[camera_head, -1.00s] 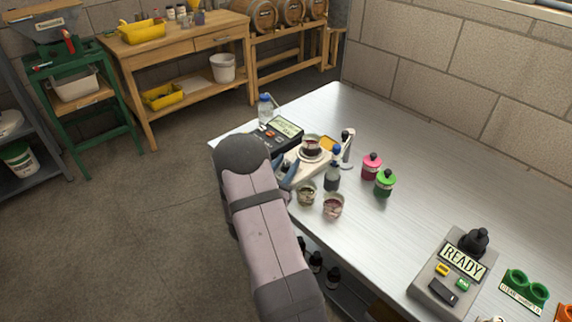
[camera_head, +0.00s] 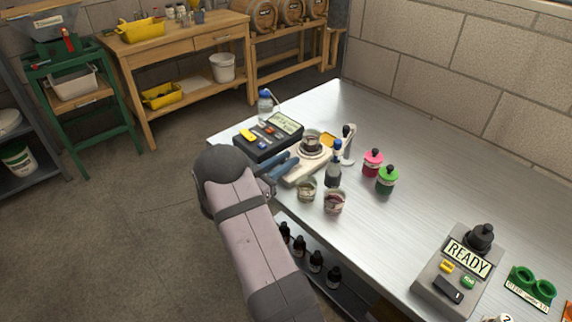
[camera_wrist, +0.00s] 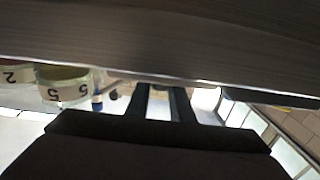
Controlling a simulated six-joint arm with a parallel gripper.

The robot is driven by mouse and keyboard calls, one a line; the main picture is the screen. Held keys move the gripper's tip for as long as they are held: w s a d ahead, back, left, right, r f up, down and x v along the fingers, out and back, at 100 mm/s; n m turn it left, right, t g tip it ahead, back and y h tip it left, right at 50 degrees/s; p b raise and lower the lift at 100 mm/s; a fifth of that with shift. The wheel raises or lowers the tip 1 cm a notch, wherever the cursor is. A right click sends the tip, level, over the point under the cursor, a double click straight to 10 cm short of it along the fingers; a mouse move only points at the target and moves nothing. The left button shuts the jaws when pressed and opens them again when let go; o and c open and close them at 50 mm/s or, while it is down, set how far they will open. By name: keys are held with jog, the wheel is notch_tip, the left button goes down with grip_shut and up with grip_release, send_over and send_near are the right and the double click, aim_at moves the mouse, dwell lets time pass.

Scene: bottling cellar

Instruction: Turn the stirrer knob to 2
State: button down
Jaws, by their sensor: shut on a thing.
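The stirrer is a low white plate (camera_head: 303,172) in the head view, with a beaker of dark liquid (camera_head: 311,143) on its round top. My gripper (camera_head: 288,164) reaches the stirrer's left front side with its blue-grey fingers close together. It is shut on the stirrer knob, which the fingers hide. I cannot read the knob's setting. In the wrist view the two dark fingers (camera_wrist: 162,98) point away at the middle, close together, and the knob is not discernible between them.
A black meter (camera_head: 268,137) stands just behind my gripper. Two small beakers (camera_head: 306,189) (camera_head: 334,202) stand in front of the stirrer, near the table edge. A blue-capped bottle (camera_head: 334,172), a pipette stand (camera_head: 348,145) and pink (camera_head: 372,162) and green (camera_head: 387,180) jars are to the right.

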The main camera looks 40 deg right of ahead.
jog(key=m+g+b, duration=0.2)
jog(key=g, duration=0.1)
jog(key=m+g+y+b, duration=0.1)
jog(key=m+g+b, duration=0.1)
jog(key=g, duration=0.2)
jog(key=shift+f+m, duration=0.2)
jog(key=shift+m, duration=0.2)
jog(key=shift+m+g+y+b, duration=0.3)
jog(key=shift+g+y+b, duration=0.1)
jog(key=shift+g+b, duration=0.15)
jog(key=shift+r+m+g+y+b, duration=0.2)
jog(key=shift+m+g+y+b, duration=0.15)
jog(key=shift+g, duration=0.3)
jog(key=c, duration=1.6)
grip_release()
jog(key=shift+o, duration=0.2)
jog(key=shift+b+v, duration=0.6)
jog(key=shift+v, duration=3.05)
